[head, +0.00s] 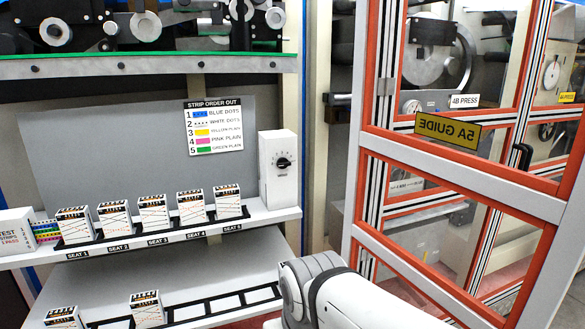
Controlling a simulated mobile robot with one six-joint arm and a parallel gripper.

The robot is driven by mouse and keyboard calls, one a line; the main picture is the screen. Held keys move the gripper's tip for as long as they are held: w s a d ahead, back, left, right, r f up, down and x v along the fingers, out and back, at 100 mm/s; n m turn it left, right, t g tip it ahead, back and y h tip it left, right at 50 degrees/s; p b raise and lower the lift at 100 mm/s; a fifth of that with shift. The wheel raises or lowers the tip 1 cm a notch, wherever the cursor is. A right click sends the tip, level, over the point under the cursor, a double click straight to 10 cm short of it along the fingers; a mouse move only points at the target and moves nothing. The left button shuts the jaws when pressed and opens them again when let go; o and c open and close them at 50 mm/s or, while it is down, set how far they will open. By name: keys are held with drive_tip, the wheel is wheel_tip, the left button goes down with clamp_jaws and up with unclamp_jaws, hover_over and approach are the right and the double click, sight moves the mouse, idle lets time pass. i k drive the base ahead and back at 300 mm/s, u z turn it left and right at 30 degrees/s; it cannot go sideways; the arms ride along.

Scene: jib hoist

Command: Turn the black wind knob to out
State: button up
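A round black knob (283,163) sits on the front of an upright white box (279,186) at the right end of the seat shelf. Small dark marks surround the knob, too small to read, so I cannot tell which setting it points to. Nothing touches the knob. My gripper is out of view; only a white and grey part of my arm shows at the bottom centre, below and to the right of the box.
Several small cartons stand in a row on the shelf (160,243), left of the white box. A "STRIP ORDER OUT" sign (213,127) hangs above them. An orange-framed guard door (459,160) stands at right. The space before the box looks clear.

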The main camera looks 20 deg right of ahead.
sight(283, 163)
drive_tip(key=i, duration=1)
drive_tip(key=z, duration=0.05)
